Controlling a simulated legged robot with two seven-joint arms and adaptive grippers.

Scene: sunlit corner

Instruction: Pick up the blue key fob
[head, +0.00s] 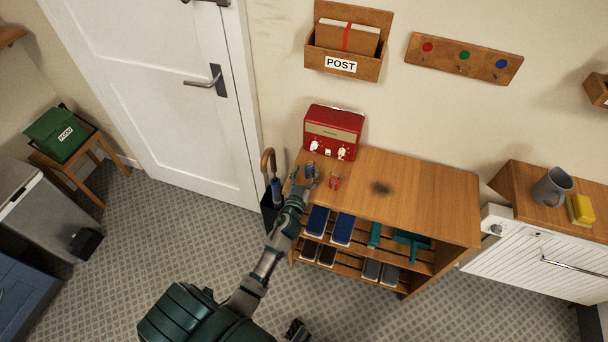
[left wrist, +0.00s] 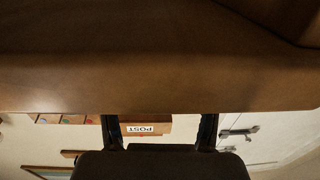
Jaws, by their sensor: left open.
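The blue key fob (head: 310,168) lies on the left end of the wooden shoe cabinet's top (head: 418,202), in front of the red radio. My left gripper (head: 306,181) is open, with its fingers just in front of the fob. I cannot tell whether they touch it. In the left wrist view the open fingers (left wrist: 160,130) show with nothing visible between them but the distant wall and post box; brown wood fills the top, and no fob shows.
A red key fob (head: 334,181) lies just right of my left gripper. The red radio (head: 333,132) stands behind. An umbrella (head: 271,178) stands in a dark holder at left.

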